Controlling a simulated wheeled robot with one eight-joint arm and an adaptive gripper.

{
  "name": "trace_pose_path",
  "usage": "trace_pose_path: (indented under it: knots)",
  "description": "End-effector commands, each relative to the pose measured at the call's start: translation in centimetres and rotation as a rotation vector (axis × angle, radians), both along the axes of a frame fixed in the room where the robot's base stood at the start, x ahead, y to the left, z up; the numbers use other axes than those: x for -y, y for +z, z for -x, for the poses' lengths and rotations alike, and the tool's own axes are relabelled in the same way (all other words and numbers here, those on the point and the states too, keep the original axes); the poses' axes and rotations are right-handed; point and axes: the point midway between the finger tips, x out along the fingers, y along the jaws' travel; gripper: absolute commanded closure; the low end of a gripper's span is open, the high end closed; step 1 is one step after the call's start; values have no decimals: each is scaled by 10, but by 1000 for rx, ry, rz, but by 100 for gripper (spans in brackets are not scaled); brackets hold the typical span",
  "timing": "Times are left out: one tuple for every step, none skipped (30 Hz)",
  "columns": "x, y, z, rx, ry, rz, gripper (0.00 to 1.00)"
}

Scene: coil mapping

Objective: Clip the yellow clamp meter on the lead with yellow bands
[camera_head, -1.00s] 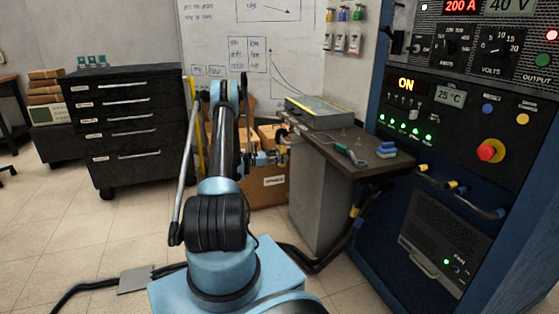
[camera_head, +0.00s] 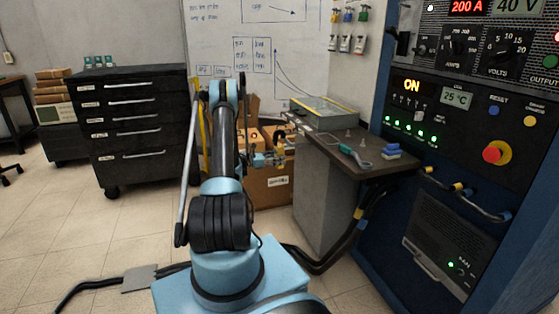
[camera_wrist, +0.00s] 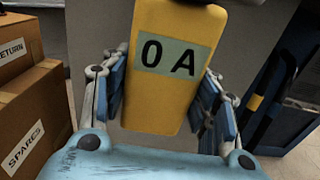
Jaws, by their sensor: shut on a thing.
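The yellow clamp meter (camera_wrist: 160,103) fills the upper middle of the wrist view, its display reading "0 A". My gripper (camera_wrist: 164,92) is shut on its body, with a blue finger pad on each side. In the head view my gripper (camera_head: 263,160) holds the small yellow meter (camera_head: 279,145) in front of the boxes, left of the bench. The meter's jaw end is cut off in the wrist view. Dark leads hang below the bench; one has a yellow band (camera_head: 358,213), which shows at right in the wrist view (camera_wrist: 256,102). The meter is apart from it.
A bench (camera_head: 325,190) with tools and the blue power cabinet (camera_head: 390,230) stand to the right. Cardboard boxes (camera_wrist: 35,120) are at left in the wrist view. Floor left of my arm is mostly clear.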

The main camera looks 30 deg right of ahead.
Motion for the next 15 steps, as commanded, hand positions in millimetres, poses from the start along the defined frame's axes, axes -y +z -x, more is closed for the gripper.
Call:
trace_pose_path:
  knots:
    - [-2,0,-1,0,1,1,78]
    - [-4,0,-1,0,1,0,78]
    - [-5,0,-2,0,1,0,78]
    - [-6,0,-2,0,1,0,78]
    - [-7,0,-2,0,1,1,78]
    - [-9,0,-2,0,1,1,78]
    - [-10,0,-3,0,0,1,78]
    - [-11,0,-3,0,0,1,78]
    - [-13,0,-3,0,0,1,78]
    - [-14,0,-3,0,0,1,78]
    - [-15,0,-3,0,0,1,78]
    - [-16,0,-4,0,0,1,78]
    - [-18,0,-4,0,0,1,78]
    - [-19,0,-4,0,0,1,78]
    - [-20,0,-5,0,0,1,78]
